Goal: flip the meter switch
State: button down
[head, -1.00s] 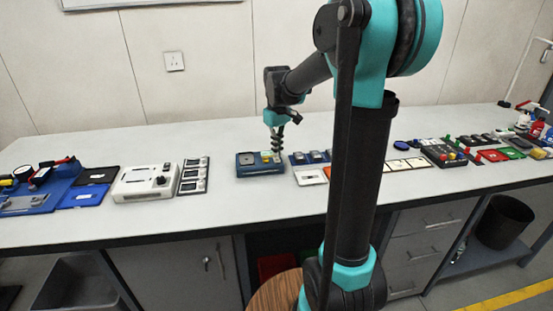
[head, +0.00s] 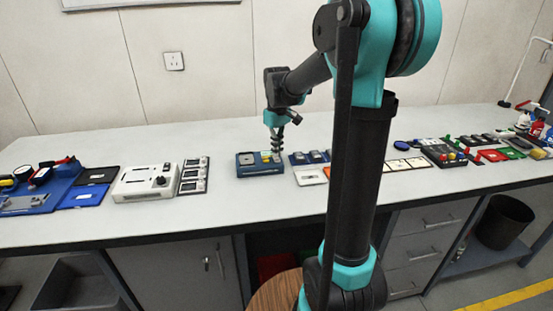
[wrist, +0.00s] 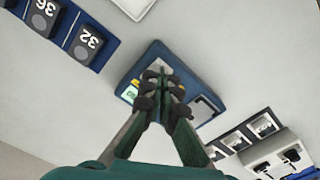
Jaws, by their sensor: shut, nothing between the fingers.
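A blue box with a grey top, which looks like the meter (head: 247,171), sits on the bench near the middle in the head view. It also shows in the wrist view (wrist: 152,57), with a small green display at its left and a dark-framed window at its right. My gripper (head: 276,150) points down over the right part of this box. In the wrist view my gripper (wrist: 160,76) is shut and empty, its fingertips over the middle of the box. The fingers cover part of the top, and I cannot make out the switch. I cannot tell whether the tips touch it.
A blue tray with numbered dark blocks (wrist: 88,40) lies close to the box. On the left of the bench are a white device (head: 135,186) and a strip of small panels (head: 193,177). A red-and-yellow-buttoned box (head: 443,155) stands to the right. Bare bench lies in front.

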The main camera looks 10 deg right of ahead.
aim_at(277, 160)
jog(key=shift+f, duration=0.9)
dwell(0.4)
jog(key=shift+r, duration=3.5)
